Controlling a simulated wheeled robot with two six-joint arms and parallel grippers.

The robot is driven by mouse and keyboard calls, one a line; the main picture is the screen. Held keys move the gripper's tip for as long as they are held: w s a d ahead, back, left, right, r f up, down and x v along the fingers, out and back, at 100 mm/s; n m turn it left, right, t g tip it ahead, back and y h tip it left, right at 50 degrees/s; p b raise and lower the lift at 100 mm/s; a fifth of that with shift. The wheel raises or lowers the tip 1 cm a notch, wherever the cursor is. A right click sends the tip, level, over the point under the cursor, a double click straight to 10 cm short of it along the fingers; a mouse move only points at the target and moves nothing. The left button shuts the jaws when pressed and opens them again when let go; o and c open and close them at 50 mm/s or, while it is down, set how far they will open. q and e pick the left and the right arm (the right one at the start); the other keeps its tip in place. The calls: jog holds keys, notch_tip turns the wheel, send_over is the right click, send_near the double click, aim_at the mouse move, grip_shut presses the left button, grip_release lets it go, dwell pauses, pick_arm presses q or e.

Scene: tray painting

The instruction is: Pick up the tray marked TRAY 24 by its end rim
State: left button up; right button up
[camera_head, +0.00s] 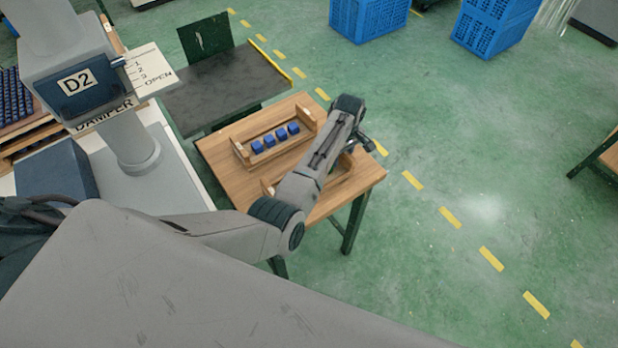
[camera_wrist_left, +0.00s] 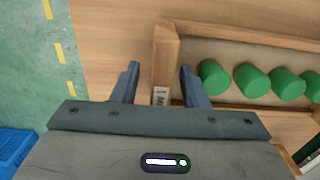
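A wooden tray with green round pieces (camera_wrist_left: 165,55) lies under my left gripper (camera_wrist_left: 160,70) in the left wrist view. The two fingers are open, one on each side of the tray's end rim. I cannot tell whether they touch it. A white label (camera_wrist_left: 161,96) on that end is partly hidden and its number is not readable. In the head view my arm covers most of this tray, with one end (camera_head: 267,187) showing. A second wooden tray (camera_head: 239,152) with several blue cubes lies beside it. My right gripper is not in view.
Both trays are on a wooden table (camera_head: 222,160) with green legs. A dark-topped stand (camera_head: 225,88) is behind it. Blue crates (camera_head: 368,18) are far back. Green floor is open at right.

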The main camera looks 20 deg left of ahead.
pick_arm(q)
grip_shut()
dwell(0.3)
